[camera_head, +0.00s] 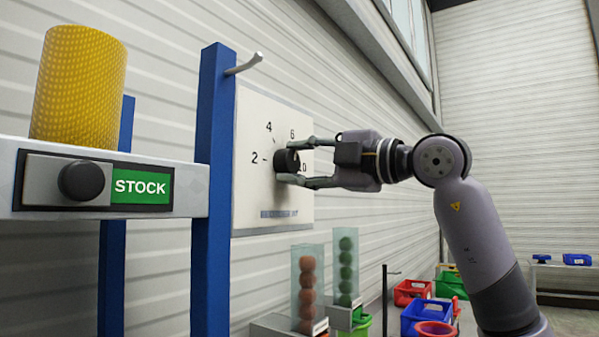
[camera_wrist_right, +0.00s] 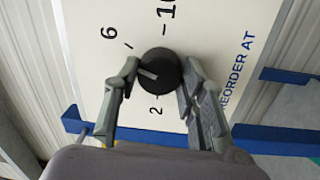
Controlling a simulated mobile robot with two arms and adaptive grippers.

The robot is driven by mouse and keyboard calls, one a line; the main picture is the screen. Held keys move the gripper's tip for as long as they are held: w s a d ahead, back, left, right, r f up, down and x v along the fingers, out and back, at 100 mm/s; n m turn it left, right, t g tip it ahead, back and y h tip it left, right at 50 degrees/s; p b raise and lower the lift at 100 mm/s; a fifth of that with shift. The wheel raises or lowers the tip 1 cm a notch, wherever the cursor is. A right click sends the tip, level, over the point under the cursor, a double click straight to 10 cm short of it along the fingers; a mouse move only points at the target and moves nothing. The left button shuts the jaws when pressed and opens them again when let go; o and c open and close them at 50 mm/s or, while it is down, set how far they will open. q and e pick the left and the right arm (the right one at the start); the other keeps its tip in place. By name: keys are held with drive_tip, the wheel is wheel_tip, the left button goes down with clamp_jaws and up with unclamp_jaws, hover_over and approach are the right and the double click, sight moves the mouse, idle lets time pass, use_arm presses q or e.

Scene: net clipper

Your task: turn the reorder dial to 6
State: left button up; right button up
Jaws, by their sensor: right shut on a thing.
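The reorder dial (camera_head: 286,160) is a black round knob on a white wall panel (camera_head: 254,120) with printed numbers; 2, 4 and 6 show in the head view. My right gripper (camera_head: 291,162) is shut on the knob, one finger on each side. In the right wrist view, the knob (camera_wrist_right: 158,70) sits between both fingertips. Its pale pointer line lies on its left half, between the 2 (camera_wrist_right: 153,110) and the 6 (camera_wrist_right: 110,32). A finger covers where the 4 would be. My left gripper is not in view.
A blue post (camera_head: 212,200) with a metal peg stands just left of the panel. A shelf with a STOCK label (camera_head: 141,187) and a yellow roll (camera_head: 79,85) is further left. Clear tubes of balls (camera_head: 308,285) and coloured bins (camera_head: 425,315) stand below.

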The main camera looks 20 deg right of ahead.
drive_tip(key=shift+m+b, duration=0.4)
drive_tip(key=shift+m, duration=0.5)
drive_tip(key=o, duration=1.2)
drive_tip(key=shift+c, duration=0.2)
drive_tip(key=v, duration=1.2)
